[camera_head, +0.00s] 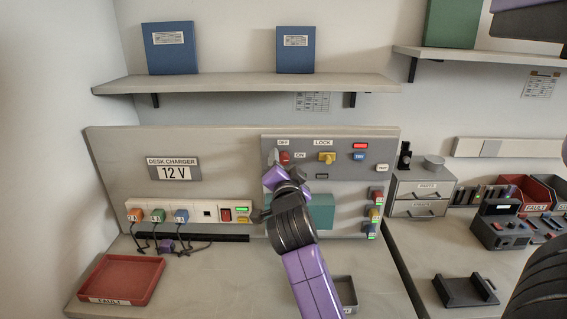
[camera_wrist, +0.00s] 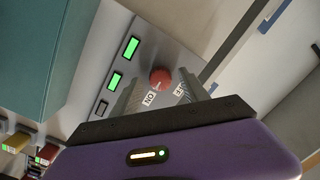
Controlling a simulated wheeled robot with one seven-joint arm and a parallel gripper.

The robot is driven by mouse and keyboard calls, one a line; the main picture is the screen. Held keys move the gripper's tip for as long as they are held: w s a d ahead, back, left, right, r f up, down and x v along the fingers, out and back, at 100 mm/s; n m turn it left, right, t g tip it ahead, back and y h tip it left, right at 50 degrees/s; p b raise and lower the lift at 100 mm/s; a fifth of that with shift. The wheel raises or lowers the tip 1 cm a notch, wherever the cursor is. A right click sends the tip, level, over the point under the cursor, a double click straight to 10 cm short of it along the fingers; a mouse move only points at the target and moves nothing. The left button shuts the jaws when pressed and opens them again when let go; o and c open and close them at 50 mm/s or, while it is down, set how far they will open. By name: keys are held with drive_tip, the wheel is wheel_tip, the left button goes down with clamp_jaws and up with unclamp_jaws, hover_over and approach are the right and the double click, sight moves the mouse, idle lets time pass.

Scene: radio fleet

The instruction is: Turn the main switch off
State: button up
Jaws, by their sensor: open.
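The main switch is a red round knob (camera_head: 285,157) on the grey panel (camera_head: 345,190), with OFF and ON labels beside it in the head view. In the wrist view the red knob (camera_wrist: 160,80) shows with its ON and OFF labels. My gripper (camera_head: 279,166) is up at the panel, at the knob, and partly covers that area. In the wrist view my gripper (camera_wrist: 159,88) is open, with one finger on either side of the knob. I cannot tell whether either finger touches it.
A yellow LOCK switch (camera_head: 327,157) sits right of the knob. A teal box (camera_head: 320,212) is on the panel below, partly behind my arm. Green lamps (camera_wrist: 131,47) are lit near the knob. A red tray (camera_head: 121,279) lies on the bench at left.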

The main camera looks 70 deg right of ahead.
clamp_jaws()
drive_tip(key=shift+n, duration=0.3)
drive_tip(key=n+p, duration=0.2)
drive_tip(key=n, duration=0.2)
drive_tip(key=n+p, duration=0.2)
drive_tip(key=n, duration=0.2)
drive_tip(key=shift+r+n+g, duration=0.15)
drive_tip(key=shift+n+g, duration=0.15)
drive_tip(key=shift+g, duration=0.1)
drive_tip(key=n+p, duration=0.3)
drive_tip(key=n, duration=0.1)
drive_tip(key=shift+n+g+p, duration=0.4)
drive_tip(key=shift+n+p, duration=0.55)
drive_tip(key=shift+n, duration=0.95)
